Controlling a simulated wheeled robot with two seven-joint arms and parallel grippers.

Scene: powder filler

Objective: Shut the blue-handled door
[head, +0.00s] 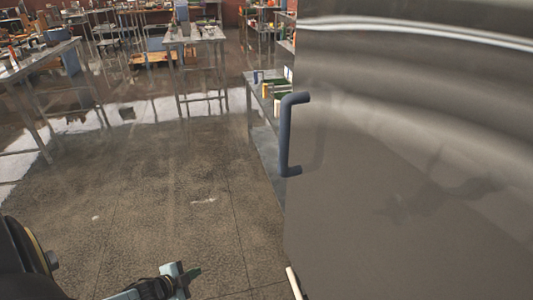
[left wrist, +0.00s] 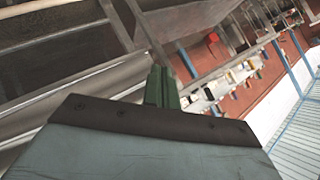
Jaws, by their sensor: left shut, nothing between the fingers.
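The blue handle (head: 287,135) is a vertical bar on the left edge of a large grey metal door (head: 400,190), which fills the right side of the head view. I cannot tell how far the door stands from its frame. My left gripper (head: 192,273) is low in the head view, left of the door and below the handle, apart from both. Its green fingers are shut and empty; they also show in the left wrist view (left wrist: 161,88). The handle cannot be made out in the left wrist view. My right gripper is not in view.
A table (head: 268,150) with small containers stands behind the door's left edge. More tables with items (head: 195,36) stand at the back and at the far left (head: 40,60). The floor (head: 150,190) left of the door is clear.

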